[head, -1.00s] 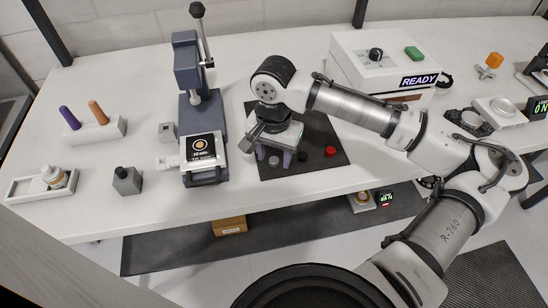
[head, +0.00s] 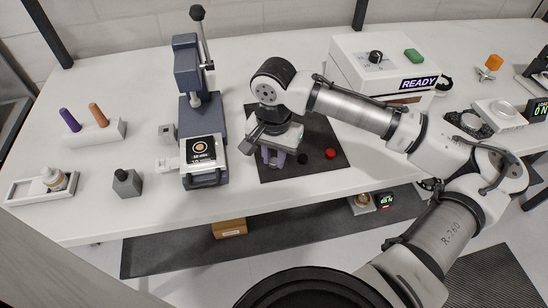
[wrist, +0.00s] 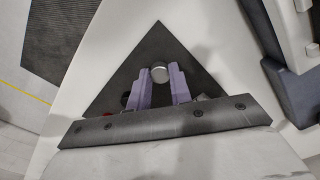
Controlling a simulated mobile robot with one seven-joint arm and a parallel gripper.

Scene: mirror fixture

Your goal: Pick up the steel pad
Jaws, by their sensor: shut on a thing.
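The steel pad (wrist: 160,72) is a small round silvery disc. In the wrist view it sits between the tips of my gripper's two purple fingers, which touch it on both sides. My gripper (head: 273,159) points down over the dark mat (head: 318,132) in the head view and is shut on the pad. The fingers hide the pad there. I cannot tell whether it still rests on the mat.
A black disc (head: 302,158) and a red disc (head: 330,153) lie on the mat, right of my gripper. A blue-grey lever press (head: 187,65) stands to the left. A white box marked READY (head: 350,60) stands behind right. The table's front edge is close.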

